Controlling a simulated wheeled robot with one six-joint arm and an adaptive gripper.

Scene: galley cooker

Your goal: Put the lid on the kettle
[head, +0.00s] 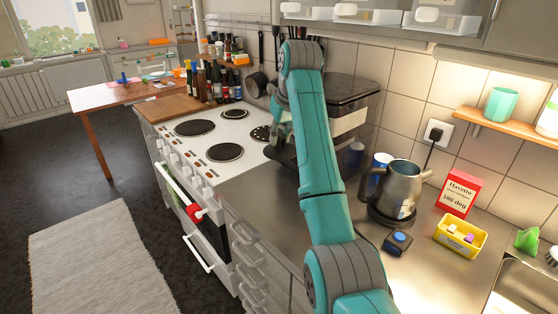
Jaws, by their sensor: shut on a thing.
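The kettle (406,188) is grey metal with a dark handle on its left side. It stands upright on a black base on the steel counter, right of my arm. Its top looks uncovered, but its inside is too small to make out. My gripper (280,138) is over the back right of the cooker, well left of the kettle and partly behind my own arm. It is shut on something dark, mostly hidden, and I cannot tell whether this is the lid. I cannot pick out the lid for sure elsewhere.
A small black object with a blue top (399,239) lies before the kettle. A red box (459,192) and a yellow tub (460,236) stand to its right. A dark appliance (350,97) stands at the wall. The left hob is clear.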

